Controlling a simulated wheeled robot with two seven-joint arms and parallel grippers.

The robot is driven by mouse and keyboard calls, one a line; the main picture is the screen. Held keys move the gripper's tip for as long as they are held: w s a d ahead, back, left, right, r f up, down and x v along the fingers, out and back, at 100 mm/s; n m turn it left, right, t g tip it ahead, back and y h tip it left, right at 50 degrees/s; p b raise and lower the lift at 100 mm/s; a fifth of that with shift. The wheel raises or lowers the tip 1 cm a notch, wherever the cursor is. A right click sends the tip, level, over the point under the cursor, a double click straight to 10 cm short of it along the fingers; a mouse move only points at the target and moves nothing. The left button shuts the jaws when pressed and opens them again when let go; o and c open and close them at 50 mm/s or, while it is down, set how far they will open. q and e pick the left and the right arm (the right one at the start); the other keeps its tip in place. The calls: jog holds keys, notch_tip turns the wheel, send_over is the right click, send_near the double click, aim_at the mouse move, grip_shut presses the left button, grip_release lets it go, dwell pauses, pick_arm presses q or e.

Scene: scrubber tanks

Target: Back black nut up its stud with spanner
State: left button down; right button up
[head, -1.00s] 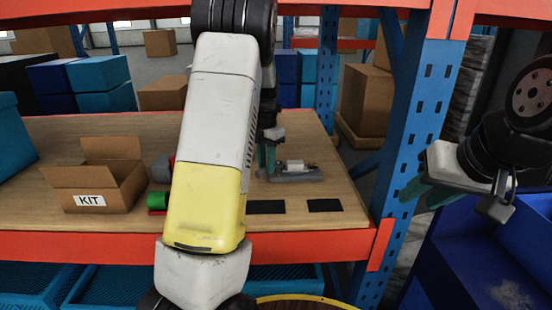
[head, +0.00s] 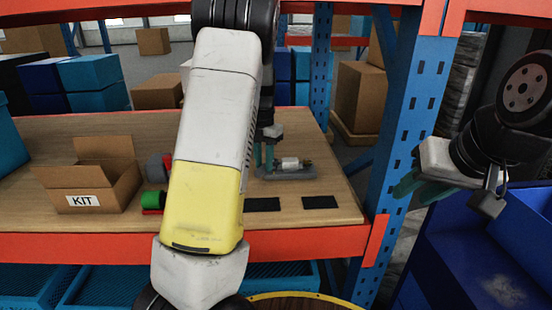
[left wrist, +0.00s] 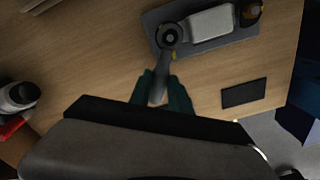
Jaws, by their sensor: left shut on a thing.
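My left gripper (left wrist: 161,88) is shut on a grey spanner (left wrist: 162,68), which extends from its teal fingers. The spanner's head lies at the round black nut (left wrist: 169,34) near one end of a grey base plate (left wrist: 151,22). I cannot tell how well it seats on the nut. In the head view my left gripper (head: 265,155) is partly behind my arm, beside the plate (head: 291,174); the nut and spanner are not clear there. My right gripper (head: 420,189) is open and empty, off the table to the right.
A pale block (left wrist: 211,23) sits on the plate beside the nut. Two dark pads (head: 263,204) (head: 320,202) lie near the front edge. A KIT carton (head: 85,185) and a green cylinder (head: 153,200) are to the left. A blue rack post (head: 408,120) stands right of the table.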

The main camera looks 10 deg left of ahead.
pick_arm(q)
jog(key=shift+a+m, duration=0.2)
jog(key=shift+m, duration=0.2)
jog(key=shift+w+r, duration=0.1)
jog(key=shift+r, duration=0.05)
jog(key=shift+r, duration=0.65)
jog(key=shift+r, duration=0.1)
jog(key=shift+r, duration=0.7)
jog(key=c, duration=1.9)
grip_release()
grip_shut()
